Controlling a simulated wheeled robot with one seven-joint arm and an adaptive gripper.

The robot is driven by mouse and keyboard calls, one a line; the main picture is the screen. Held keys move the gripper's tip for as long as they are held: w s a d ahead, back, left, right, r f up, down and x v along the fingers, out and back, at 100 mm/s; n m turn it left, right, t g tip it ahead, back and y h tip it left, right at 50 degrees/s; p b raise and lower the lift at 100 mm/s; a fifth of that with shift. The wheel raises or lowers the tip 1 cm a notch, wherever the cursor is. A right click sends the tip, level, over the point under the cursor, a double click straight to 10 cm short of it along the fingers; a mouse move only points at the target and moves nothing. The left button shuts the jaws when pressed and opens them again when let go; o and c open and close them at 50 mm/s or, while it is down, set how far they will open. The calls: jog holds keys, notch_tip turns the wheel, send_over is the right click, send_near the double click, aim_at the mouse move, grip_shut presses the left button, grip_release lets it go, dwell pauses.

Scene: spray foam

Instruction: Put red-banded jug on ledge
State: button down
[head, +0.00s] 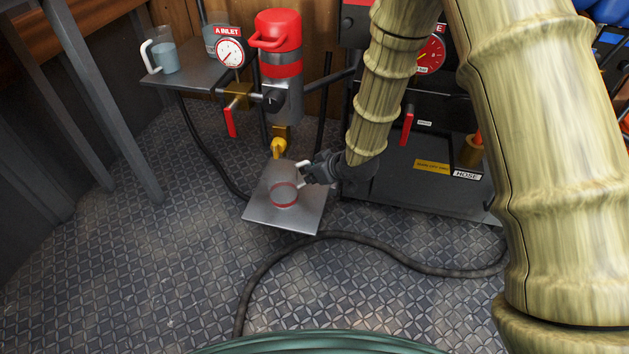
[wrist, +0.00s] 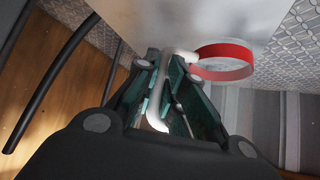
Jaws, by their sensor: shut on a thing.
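The red-banded jug (head: 285,194) is clear, with a red ring and a white handle. It appears upright on or just above a small square metal plate (head: 263,216) under the red-topped cylinder; I cannot tell whether it touches. My gripper (head: 308,172) is at its right side, shut on the handle. In the wrist view, the white handle (wrist: 180,75) passes between the fingers of my gripper (wrist: 172,85), with the red band (wrist: 222,76) just beyond. A dark grey ledge (head: 165,82) stands at the upper left.
Two other jugs stand on the ledge: one white-handled (head: 165,58), one further back (head: 213,38). The red-topped cylinder (head: 281,70), a gauge (head: 230,52) and a red lever (head: 230,123) stand between plate and ledge. A hose (head: 270,265) crosses the floor. The left floor is mostly clear.

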jog(key=f+b, duration=0.1)
jog(key=w+f+b, duration=0.1)
jog(key=w+d+f+b, duration=0.1)
jog(key=shift+f+b, duration=0.4)
dwell(0.4)
jog(key=c, duration=1.5)
grip_release()
jog(key=shift+d+r, duration=0.1)
jog(key=shift+r, duration=0.2)
jog(key=p+v, duration=0.6)
jog(key=v, duration=0.5)
jog(key=shift+s+d+r, duration=0.1)
jog(key=shift+s+d, duration=0.1)
jog(key=shift+d, duration=0.05)
